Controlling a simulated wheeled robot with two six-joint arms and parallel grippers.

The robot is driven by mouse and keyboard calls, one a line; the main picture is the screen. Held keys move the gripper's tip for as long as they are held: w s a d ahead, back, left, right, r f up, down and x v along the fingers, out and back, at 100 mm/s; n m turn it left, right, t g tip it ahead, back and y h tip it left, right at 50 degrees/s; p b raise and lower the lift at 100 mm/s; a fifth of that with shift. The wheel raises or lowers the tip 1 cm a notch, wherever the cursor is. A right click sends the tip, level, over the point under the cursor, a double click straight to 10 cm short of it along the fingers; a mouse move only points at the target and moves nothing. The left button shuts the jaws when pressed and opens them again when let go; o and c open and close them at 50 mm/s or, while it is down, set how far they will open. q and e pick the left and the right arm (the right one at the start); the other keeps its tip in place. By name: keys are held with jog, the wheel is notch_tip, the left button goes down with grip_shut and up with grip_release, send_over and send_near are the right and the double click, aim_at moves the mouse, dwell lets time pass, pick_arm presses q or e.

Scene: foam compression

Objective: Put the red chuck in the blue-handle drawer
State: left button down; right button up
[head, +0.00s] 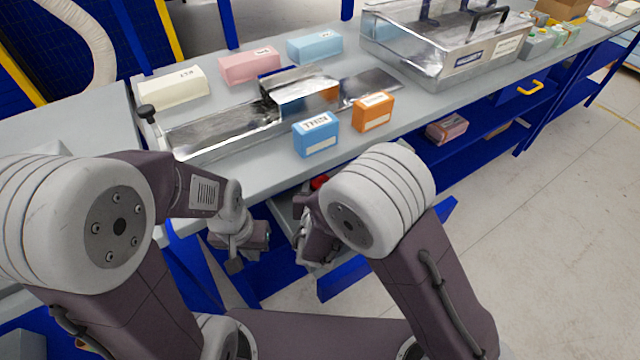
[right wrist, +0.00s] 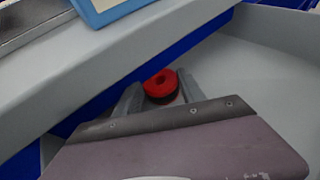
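The red chuck (right wrist: 161,84) is a round red piece with a centre hole and a dark lower part. In the head view the chuck (head: 319,182) is mostly hidden behind my right arm. My right gripper (right wrist: 158,93) has its fingers apart, one on each side of the chuck; contact is not clear. The chuck shows over a grey drawer (right wrist: 265,75) pulled out below the bench; the drawer (head: 284,208) also shows partly in the head view. I see no blue handle clearly. My left gripper (head: 250,254) hangs below the bench edge, with its fingers unclear.
The bench (head: 235,178) carries a metal fixture (head: 225,128), white, pink, blue and orange blocks, and a metal case (head: 440,50). A yellow handle (head: 530,88) is under the bench at right. A blue block (right wrist: 105,8) sits near the bench edge. Floor at right is clear.

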jog(key=o, duration=0.4)
jog(key=shift+r, duration=0.2)
jog(key=shift+s+r+p, duration=0.15)
jog(key=shift+s+p, duration=0.15)
jog(key=p+v, duration=0.1)
jog(key=v, duration=1)
jog(key=shift+s, duration=0.15)
